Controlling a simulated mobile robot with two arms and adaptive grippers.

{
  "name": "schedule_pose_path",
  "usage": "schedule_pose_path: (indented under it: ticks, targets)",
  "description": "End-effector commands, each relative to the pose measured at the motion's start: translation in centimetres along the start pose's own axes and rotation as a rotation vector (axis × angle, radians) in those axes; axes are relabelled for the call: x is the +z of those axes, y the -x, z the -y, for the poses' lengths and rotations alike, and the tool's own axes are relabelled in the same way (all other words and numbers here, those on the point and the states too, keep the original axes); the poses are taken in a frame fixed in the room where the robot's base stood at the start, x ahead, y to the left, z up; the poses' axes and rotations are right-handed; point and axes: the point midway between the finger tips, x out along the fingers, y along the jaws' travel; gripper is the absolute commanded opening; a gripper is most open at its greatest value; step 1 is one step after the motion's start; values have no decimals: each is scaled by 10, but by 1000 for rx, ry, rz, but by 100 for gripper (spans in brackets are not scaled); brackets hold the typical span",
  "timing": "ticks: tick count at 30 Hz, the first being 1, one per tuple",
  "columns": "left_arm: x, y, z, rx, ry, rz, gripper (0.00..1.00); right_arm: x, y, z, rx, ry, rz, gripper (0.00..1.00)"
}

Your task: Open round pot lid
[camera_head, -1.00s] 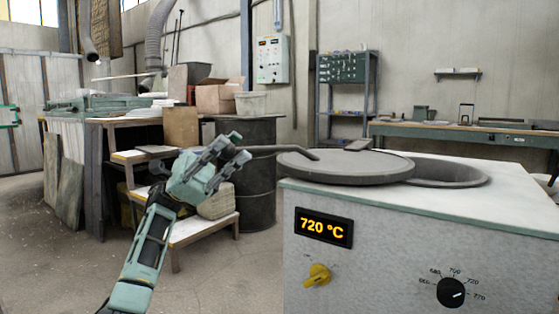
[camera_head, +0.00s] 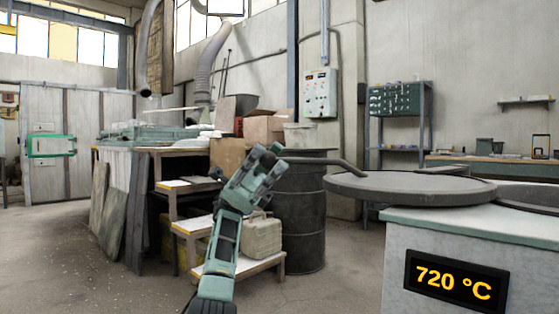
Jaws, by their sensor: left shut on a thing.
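The round pot lid (camera_head: 410,187) is a flat grey disc at the right of the head view. It lies to the left of the round pot opening (camera_head: 535,194), part of which shows, and its left part overhangs the furnace edge. A dark bent handle rod (camera_head: 325,161) runs left from the lid. My left gripper (camera_head: 273,155) is shut on the outer end of this handle, left of the lid. The fingers partly hide the rod's end. My right gripper is not in view.
The pot sits in a white furnace (camera_head: 400,260) with a 720 °C display (camera_head: 455,280). A dark barrel (camera_head: 300,220) stands behind my left gripper. Wooden steps (camera_head: 255,268) and a cluttered workbench (camera_head: 165,150) are to the left. The floor at lower left is clear.

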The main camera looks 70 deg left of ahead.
Motion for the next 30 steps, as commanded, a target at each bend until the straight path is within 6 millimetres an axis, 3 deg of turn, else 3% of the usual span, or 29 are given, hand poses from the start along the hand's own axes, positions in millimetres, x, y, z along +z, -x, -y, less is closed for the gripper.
schedule_pose_path:
  ticks: [1,7,8,14,30]
  targets:
    - [-8,2,1,-4,15,-9,0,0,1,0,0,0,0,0]
    - [-8,2,2,-5,15,-9,0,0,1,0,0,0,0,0]
    - [-8,2,1,-5,15,-9,21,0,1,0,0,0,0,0]
    - [-7,1,1,-4,11,-6,37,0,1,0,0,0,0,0]
    - [7,-9,-7,-8,1,-1,37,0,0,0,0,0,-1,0]
